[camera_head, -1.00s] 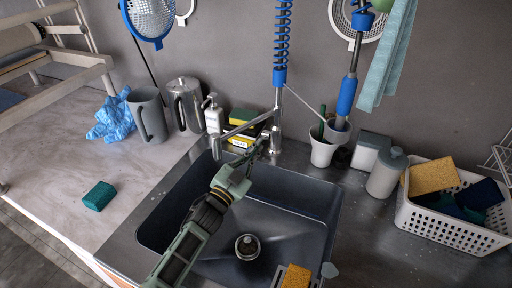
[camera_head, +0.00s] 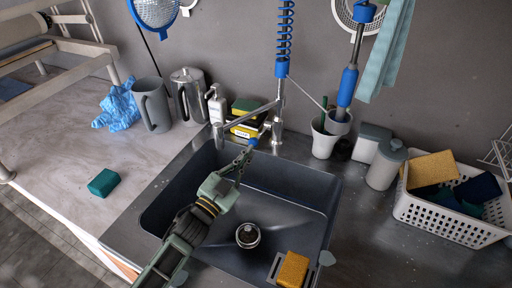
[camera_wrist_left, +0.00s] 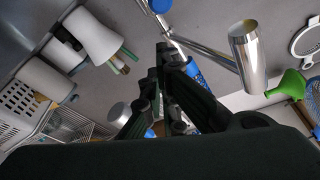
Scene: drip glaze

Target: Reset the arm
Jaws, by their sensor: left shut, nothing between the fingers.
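My left arm reaches up over the sink (camera_head: 290,222) in the head view. Its gripper (camera_head: 245,158) is shut and empty, near the back of the sink and just in front of the faucet (camera_head: 262,110). In the left wrist view the shut fingers (camera_wrist_left: 163,50) point away from the camera, with the faucet's metal pipe behind them. I see no right gripper in either view.
An orange sponge (camera_head: 293,269) rests at the sink's front edge. A white basket (camera_head: 450,226) with sponges stands right. A grey pitcher (camera_head: 151,104), a steel pot (camera_head: 187,97) and a soap bottle (camera_head: 217,104) stand behind left. A green sponge (camera_head: 104,183) lies on the left counter.

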